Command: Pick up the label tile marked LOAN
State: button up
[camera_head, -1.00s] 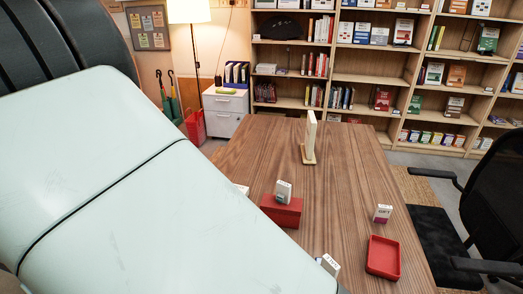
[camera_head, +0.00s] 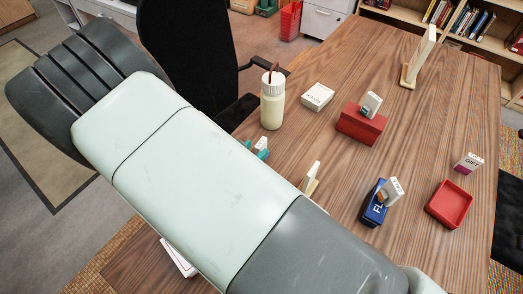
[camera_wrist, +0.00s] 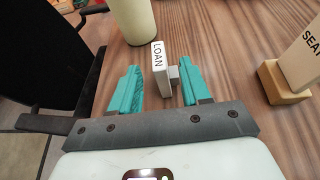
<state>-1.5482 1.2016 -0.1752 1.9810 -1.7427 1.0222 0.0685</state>
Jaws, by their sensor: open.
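The LOAN label tile (camera_wrist: 157,66) is white and stands upright on the wooden table, its black lettering readable in the wrist view. A small grey block sits against its right side. My gripper (camera_wrist: 160,64) has two teal fingers, spread open, one on each side of the tile with gaps visible. In the head view the teal fingertips (camera_head: 256,151) show beyond my arm, with the small white tile (camera_head: 263,142) at them, mostly too small to read.
A cream jar (camera_head: 272,102) stands just behind the tile. A white box (camera_head: 317,96), a red block (camera_head: 361,125) bearing a tile, a blue box (camera_head: 374,204), a red tray (camera_head: 450,204) and a SEAT sign (camera_wrist: 302,59) in a wooden base occupy the table. A black chair (camera_head: 190,55) is beside it.

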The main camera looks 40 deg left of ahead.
aim_at(258, 146)
jog(key=x, duration=0.4)
jog(key=shift+w+r, duration=0.2)
jog(key=shift+w, duration=0.05)
grip_shut()
jog(key=shift+r, duration=0.15)
